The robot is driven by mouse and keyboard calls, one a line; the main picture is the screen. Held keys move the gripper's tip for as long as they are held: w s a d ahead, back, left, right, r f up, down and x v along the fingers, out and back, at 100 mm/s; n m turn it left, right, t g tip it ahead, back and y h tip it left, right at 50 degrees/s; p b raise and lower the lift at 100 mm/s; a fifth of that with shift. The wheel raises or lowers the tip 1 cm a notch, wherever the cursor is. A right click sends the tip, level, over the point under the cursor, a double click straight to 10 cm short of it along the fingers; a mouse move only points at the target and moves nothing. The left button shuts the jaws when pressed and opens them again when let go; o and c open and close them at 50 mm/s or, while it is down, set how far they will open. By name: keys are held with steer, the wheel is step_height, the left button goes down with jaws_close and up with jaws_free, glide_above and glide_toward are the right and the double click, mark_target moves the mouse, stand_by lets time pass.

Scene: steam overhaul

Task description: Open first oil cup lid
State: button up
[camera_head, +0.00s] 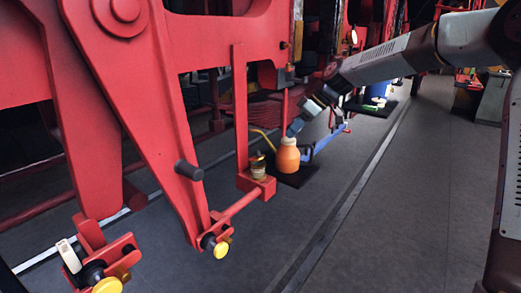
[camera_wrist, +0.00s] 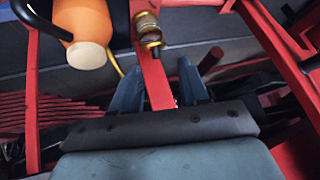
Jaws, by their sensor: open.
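A small brass oil cup (camera_head: 258,168) stands on the red block at the foot of a vertical red bar. It also shows in the wrist view (camera_wrist: 149,32), at the top centre beyond my fingertips. I cannot tell its lid apart clearly or see whether the lid is shut. My gripper (camera_head: 295,127) is up and to the right of the cup in the head view, apart from it. In the wrist view my gripper (camera_wrist: 158,75) is open, with a red bar showing between its two blue-grey fingers and nothing held.
An orange oil can (camera_head: 287,158) with a thin spout stands on a dark mat (camera_head: 297,177) just right of the cup. Large red rods (camera_head: 150,120) fill the left. Yellow-capped fittings (camera_head: 221,249) stick out low. The grey floor (camera_head: 400,230) at right is clear.

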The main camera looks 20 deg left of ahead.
steer(key=a+f, duration=0.3)
steer(key=a, duration=0.1)
steer(key=a+f+y, duration=0.1)
steer(key=a+f, duration=0.2)
steer(key=w+a+f+n+y, duration=0.1)
steer(key=a+f, duration=0.2)
steer(key=a, duration=0.1)
steer(key=shift+a+f+g, duration=0.15)
steer(key=shift+a+g, duration=0.2)
steer(key=shift+g, duration=0.05)
steer(key=shift+c, duration=0.2)
jaws_close()
